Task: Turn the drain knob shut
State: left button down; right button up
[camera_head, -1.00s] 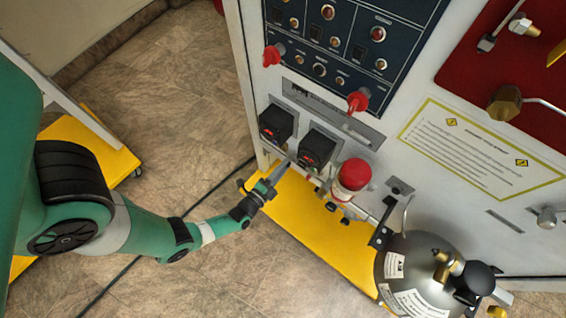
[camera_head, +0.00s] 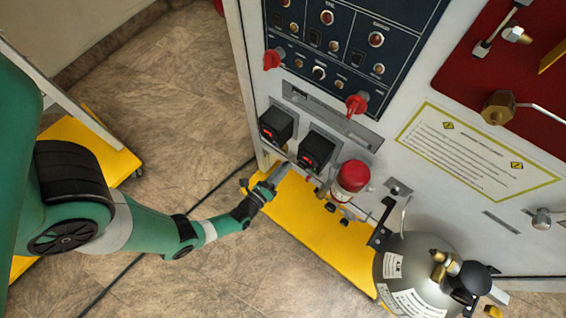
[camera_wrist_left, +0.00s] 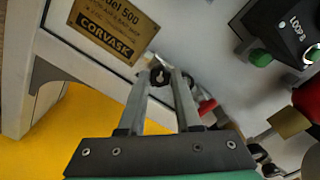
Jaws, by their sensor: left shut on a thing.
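The drain knob (camera_wrist_left: 157,77) is a small dark knob low on the cabinet face in the left wrist view. My left gripper (camera_wrist_left: 162,72) has one finger on each side of it and is shut on it. In the head view my left gripper (camera_head: 285,170) reaches the low left part of the cabinet, below the black boxes; the knob is hidden there. The knob's turn angle cannot be read. My right gripper is not in view.
Two black boxes with red displays (camera_head: 316,150) stick out just above the gripper. A red-capped cylinder (camera_head: 352,177) and a grey tank (camera_head: 415,265) stand to the right. A yellow base (camera_head: 315,222) lies below.

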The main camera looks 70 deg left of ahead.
pick_arm(q)
jog(key=shift+r+m+p, duration=0.1)
jog(key=shift+m+p, duration=0.8)
jog(key=shift+m, duration=2)
jog(key=c, duration=0.6)
grip_release()
jog(key=shift+s, duration=0.1)
